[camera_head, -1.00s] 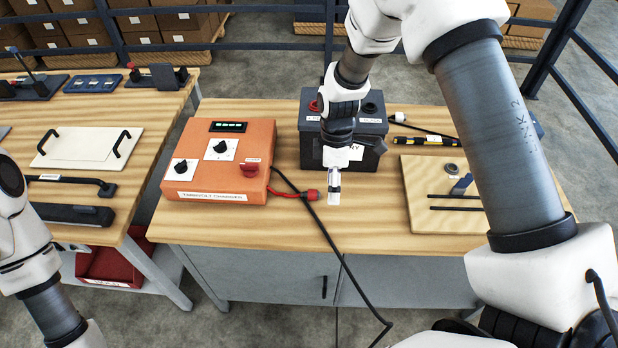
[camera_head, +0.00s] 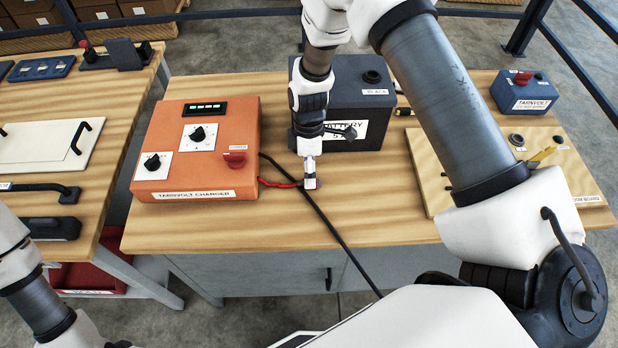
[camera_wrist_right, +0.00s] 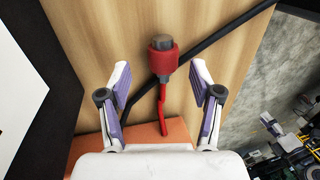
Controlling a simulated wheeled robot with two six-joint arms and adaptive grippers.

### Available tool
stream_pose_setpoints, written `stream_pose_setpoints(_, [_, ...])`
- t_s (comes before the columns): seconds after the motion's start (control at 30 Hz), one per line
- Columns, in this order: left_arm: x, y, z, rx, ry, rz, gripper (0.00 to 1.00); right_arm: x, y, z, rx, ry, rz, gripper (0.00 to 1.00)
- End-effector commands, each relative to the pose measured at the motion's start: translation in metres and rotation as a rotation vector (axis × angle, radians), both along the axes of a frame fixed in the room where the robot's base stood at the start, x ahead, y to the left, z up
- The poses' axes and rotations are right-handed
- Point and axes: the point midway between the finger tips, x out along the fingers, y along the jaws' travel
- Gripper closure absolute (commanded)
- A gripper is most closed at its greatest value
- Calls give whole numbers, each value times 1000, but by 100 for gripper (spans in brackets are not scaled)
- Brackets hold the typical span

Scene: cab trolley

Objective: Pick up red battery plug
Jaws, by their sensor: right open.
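The red battery plug (camera_wrist_right: 163,60) lies on the wooden bench top in the right wrist view, with a grey end and a red lead running down from it. It sits centred between and just beyond the fingertips of my right gripper (camera_wrist_right: 160,85), which is open and empty. In the head view the right gripper (camera_head: 310,182) is low over the bench, right of the orange charger (camera_head: 205,130), and hides most of the plug. The red lead (camera_head: 278,183) shows beside it. My left arm shows at the lower left, but its gripper is out of view.
A black battery (camera_head: 345,105) stands behind the right gripper. A black cable (camera_head: 330,228) crosses the bench and passes close to the plug. A wooden board (camera_head: 430,180) lies to the right, with a blue box (camera_head: 525,92) behind it. The bench front is clear.

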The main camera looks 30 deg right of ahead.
Motion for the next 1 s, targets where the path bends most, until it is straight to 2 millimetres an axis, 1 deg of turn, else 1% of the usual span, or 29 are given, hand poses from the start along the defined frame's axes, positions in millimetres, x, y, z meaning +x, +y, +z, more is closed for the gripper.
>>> stream_pose_setpoints(0.03, [0, 0, 13, 0, 0, 0, 60, -2, 1, -4, 0, 4, 1, 36])
stream_pose_setpoints(0.1, [0, 0, 14, 0, 0, 0, 60, -4, 2, -17, 0, 3, 0, 36])
stream_pose_setpoints(0.2, [0, 0, 15, 0, 1, 0, 60, -5, 3, -26, 0, 0, 0, 36])
stream_pose_setpoints(0.37, [0, 0, 13, 0, 1, 0, 60, -5, 3, -27, 0, -1, 1, 36])
stream_pose_setpoints(0.47, [0, 0, 13, 0, 1, 0, 60, -5, 3, -27, 0, -1, 1, 68])
stream_pose_setpoints(0.5, [0, 0, 13, 0, 1, 0, 60, -5, 3, -27, 0, 0, 1, 82])
stream_pose_setpoints(0.53, [0, 0, 13, 0, 1, 0, 60, -5, 3, -27, 0, 0, 1, 92])
stream_pose_setpoints(0.57, [0, 0, 13, 0, 1, 0, 60, -5, 3, -27, 0, 0, 1, 100])
stream_pose_setpoints(0.87, [0, 0, 13, 0, 1, 0, 60, -5, 3, -27, 0, -1, 1, 100])
stream_pose_setpoints(1.0, [0, 0, 9, 0, 1, 0, 60, -4, 3, -23, 1, -1, 1, 100])
